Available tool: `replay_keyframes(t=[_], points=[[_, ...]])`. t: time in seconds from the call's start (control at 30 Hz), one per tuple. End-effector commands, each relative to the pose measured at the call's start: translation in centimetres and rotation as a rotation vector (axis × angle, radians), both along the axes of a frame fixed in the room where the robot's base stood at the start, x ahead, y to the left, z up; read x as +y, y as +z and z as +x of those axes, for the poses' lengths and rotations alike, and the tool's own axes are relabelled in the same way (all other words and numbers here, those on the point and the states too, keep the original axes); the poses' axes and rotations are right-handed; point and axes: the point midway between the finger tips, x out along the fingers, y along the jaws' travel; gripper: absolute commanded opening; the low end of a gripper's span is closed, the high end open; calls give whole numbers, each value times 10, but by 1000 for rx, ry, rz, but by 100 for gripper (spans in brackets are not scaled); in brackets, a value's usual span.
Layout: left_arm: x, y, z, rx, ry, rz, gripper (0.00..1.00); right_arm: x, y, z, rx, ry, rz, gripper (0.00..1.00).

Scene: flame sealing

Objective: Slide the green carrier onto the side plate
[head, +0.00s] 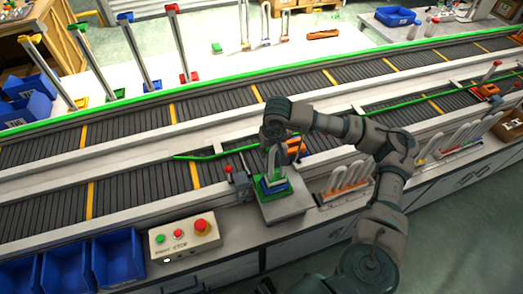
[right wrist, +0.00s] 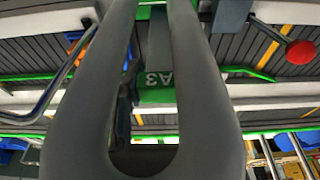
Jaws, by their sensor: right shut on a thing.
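The green carrier (head: 265,193), with some blue on it, is at the back-left part of the grey side plate (head: 287,208), beside the conveyor's near edge. I cannot tell whether it rests fully on the plate. My right gripper (head: 271,168) is above the carrier, pointing down and shut on its upper part, which the fingers largely hide. In the right wrist view, the green carrier (right wrist: 158,95) shows between my two dark fingers, with an upside-down "A3" marking. My left gripper is not in view.
A control box (head: 185,238) with green and red buttons stands left of the plate, near blue bins (head: 118,259). A rack with white upright pieces (head: 345,182) stands close on the right. A red-knobbed post (head: 239,182) is just left of the carrier. The plate's front is bare.

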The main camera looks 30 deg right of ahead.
Motion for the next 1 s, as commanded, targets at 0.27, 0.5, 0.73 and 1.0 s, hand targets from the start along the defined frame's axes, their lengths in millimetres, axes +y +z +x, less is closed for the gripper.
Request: replay_keyframes(t=[0.27,0.5,0.73,1.0], points=[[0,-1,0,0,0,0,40,3,2,-13,-3,0,0,3],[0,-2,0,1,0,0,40,5,1,-25,-3,0,0,3],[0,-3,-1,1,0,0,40,8,1,-36,-4,1,0,3],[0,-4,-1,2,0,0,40,11,1,-49,-3,0,0,3]])
